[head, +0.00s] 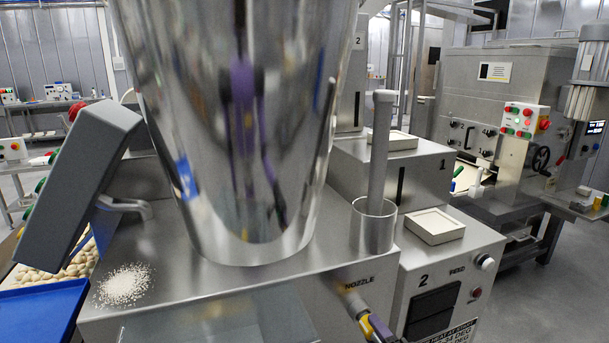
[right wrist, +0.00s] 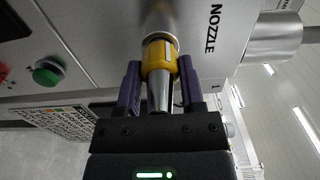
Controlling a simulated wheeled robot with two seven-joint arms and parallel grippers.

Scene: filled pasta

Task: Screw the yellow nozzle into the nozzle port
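The yellow nozzle (right wrist: 159,58) has a yellow collar and a silver tapered tip. In the right wrist view its collar end meets the silver nozzle port (right wrist: 160,20), in line with it; how deep it sits in the port cannot be told. The purple fingers of my right gripper (right wrist: 160,85) are closed against both sides of the collar. In the head view the nozzle (head: 363,321) shows small at the bottom, below the NOZZLE label, with my right gripper (head: 379,327) at it. The port (head: 352,301) is partly visible there. My left gripper is out of view.
A large shiny hopper (head: 240,130) fills the middle of the head view. A grey tilted box (head: 80,185), a blue tray (head: 42,310) and spilled white grains (head: 124,285) are at left. A metal cup (head: 373,228) holding a grey rod stands right of the hopper.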

